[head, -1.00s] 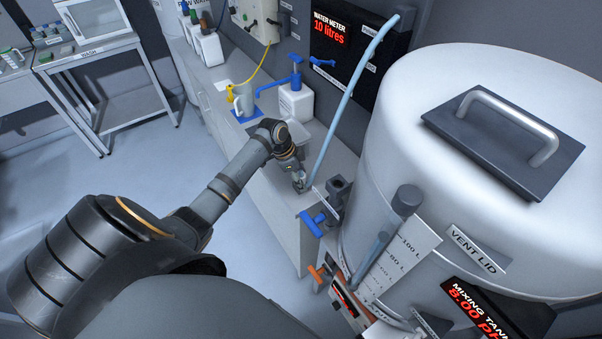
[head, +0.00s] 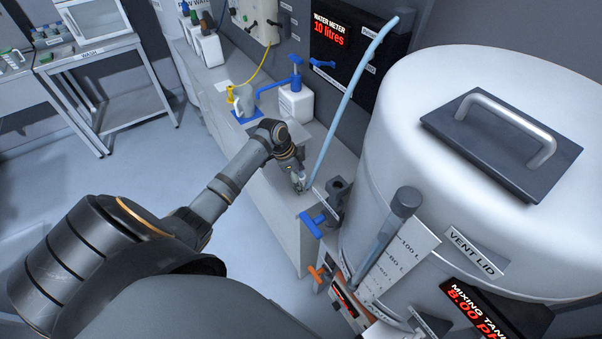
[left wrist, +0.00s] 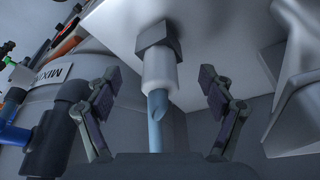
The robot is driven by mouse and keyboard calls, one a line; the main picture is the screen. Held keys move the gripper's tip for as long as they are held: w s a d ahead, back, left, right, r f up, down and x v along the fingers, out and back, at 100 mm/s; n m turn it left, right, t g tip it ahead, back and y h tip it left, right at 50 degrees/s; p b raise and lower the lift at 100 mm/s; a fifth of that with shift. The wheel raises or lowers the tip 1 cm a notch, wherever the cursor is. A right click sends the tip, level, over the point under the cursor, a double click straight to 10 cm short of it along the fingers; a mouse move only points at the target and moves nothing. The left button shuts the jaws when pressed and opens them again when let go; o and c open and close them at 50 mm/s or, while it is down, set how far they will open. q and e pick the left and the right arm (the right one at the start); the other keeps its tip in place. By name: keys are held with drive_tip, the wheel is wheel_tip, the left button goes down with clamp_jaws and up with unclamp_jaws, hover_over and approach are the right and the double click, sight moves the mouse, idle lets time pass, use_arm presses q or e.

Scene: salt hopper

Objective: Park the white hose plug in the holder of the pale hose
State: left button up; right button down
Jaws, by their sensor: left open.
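The white hose plug (left wrist: 159,70) is in the middle of the left wrist view, on the end of the pale blue hose (left wrist: 155,118). Its far end meets a dark block-shaped holder (left wrist: 157,37) on a pale surface; how deep it sits I cannot tell. My left gripper (left wrist: 159,76) is open, with one finger on each side of the plug and a gap at both sides. In the head view the pale hose (head: 352,92) rises from beside my left gripper (head: 299,184) to the upper right. The plug is hidden or too small there. My right gripper is not in view.
The large white mixing tank (head: 390,150) stands close on the right. A blue-handled valve (head: 312,222) and an orange-handled one (head: 318,273) are in front of it. A jug (head: 243,101) and a white container (head: 296,103) stand farther back on the bench.

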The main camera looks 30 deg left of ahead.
sight(300, 175)
use_arm(q)
drive_tip(key=shift+p+v, duration=1.9)
drive_tip(key=shift+p, duration=0.1)
drive_tip(key=shift+p+v, duration=0.4)
drive_tip(key=shift+v, duration=0.5)
drive_tip(key=v, duration=1.2)
